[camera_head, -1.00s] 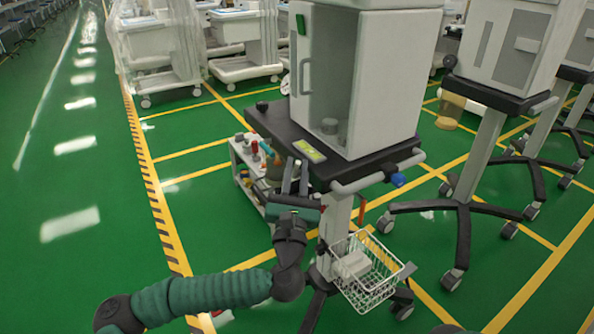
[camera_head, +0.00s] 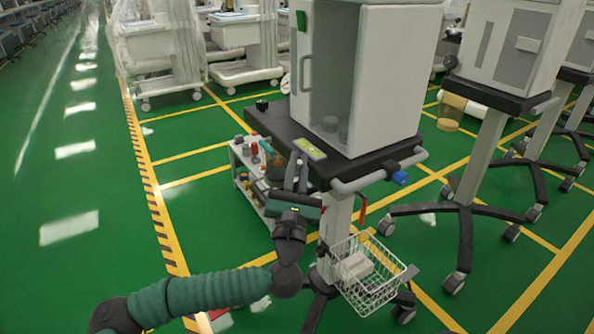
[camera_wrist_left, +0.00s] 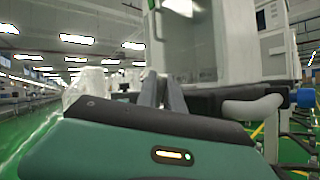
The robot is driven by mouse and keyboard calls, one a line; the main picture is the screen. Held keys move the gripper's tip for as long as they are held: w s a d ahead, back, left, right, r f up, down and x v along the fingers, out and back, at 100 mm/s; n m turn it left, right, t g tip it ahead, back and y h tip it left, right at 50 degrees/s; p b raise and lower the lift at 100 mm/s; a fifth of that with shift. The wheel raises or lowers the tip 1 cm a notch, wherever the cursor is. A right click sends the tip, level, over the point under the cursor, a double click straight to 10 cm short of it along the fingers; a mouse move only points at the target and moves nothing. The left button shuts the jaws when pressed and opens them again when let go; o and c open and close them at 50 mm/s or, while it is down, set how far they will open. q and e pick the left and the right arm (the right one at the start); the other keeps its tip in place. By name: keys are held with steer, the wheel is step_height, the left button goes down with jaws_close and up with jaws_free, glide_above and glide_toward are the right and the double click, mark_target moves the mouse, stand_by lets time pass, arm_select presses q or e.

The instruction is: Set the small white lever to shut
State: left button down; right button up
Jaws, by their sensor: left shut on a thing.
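My left gripper (camera_head: 296,180) points up at the front left corner of the nearest cart's dark top (camera_head: 285,135). Its fingers are close together, shut on what I take to be the small white lever, which they hide. In the left wrist view the two grey fingers (camera_wrist_left: 163,92) stand upright before the edge of the dark top, and the lever cannot be made out there either. My right gripper is not in view.
A white cabinet (camera_head: 385,90) stands on the cart top. A white push handle (camera_head: 365,182) with a blue end is right of my gripper. A wire basket (camera_head: 370,285) hangs below. A small trolley (camera_head: 245,175) with bottles stands behind left. Green floor lies open at left.

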arm_select(q)
steer(key=m+h+b, duration=0.1)
steer(key=f+m+t+b, duration=0.1)
steer(key=shift+s+d+f+h+b, duration=0.15)
steer(key=shift+s+h+b, duration=0.1)
steer(key=shift+h+b, duration=0.15)
steer(key=shift+s+d+r+m+t+h, duration=0.15)
steer(key=shift+r+m+t+h, duration=0.25)
steer(key=shift+m, duration=0.4)
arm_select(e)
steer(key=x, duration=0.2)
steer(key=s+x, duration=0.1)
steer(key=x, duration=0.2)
arm_select(q)
steer(key=shift+f, duration=0.1)
steer(key=c, duration=1.8)
jaws_free()
steer(key=shift+o, duration=0.2)
